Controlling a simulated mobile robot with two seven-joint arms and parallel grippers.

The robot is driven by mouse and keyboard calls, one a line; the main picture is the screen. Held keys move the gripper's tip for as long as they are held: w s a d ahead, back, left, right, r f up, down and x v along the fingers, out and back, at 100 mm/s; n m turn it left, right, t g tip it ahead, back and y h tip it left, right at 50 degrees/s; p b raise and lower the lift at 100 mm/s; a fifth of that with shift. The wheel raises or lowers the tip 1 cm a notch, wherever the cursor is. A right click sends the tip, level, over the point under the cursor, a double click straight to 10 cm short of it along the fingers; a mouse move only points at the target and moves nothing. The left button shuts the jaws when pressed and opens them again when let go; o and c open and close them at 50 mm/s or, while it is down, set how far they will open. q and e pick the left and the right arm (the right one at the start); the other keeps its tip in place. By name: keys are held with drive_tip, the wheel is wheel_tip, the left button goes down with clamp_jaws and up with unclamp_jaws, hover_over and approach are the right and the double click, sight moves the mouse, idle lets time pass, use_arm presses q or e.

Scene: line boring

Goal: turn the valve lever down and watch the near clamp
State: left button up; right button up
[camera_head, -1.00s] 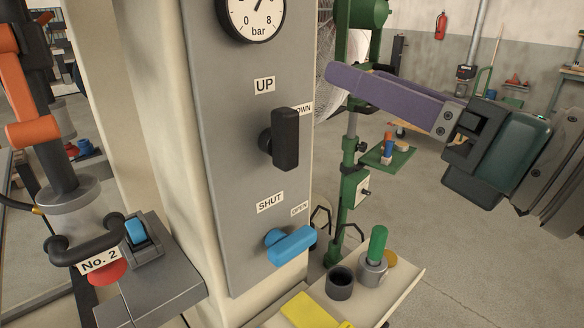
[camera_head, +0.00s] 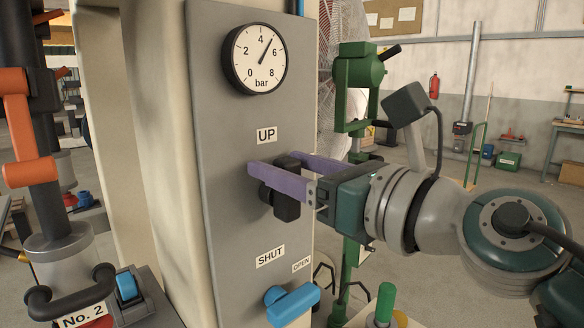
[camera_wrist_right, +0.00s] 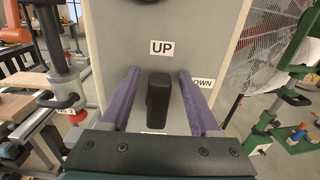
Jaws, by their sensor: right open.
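The valve lever is a black handle (camera_head: 287,209) on the grey panel, under the UP label. It stands roughly upright. My right gripper (camera_head: 266,165) is open, its purple fingers on either side of the lever. The right wrist view shows the black lever (camera_wrist_right: 158,100) between the two fingers (camera_wrist_right: 158,75), with gaps on both sides. An orange arm (camera_head: 27,172) on a dark post stands at the left; I cannot tell if it is the near clamp. My left gripper is not in view.
A pressure gauge (camera_head: 255,58) sits above the lever. A blue lever (camera_head: 292,303) with SHUT and OPEN labels is below it. A black handle (camera_head: 70,295) marked No. 2 is at the lower left. A green stand (camera_head: 357,85) and a fan are behind the panel.

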clamp_jaws()
idle(0.5)
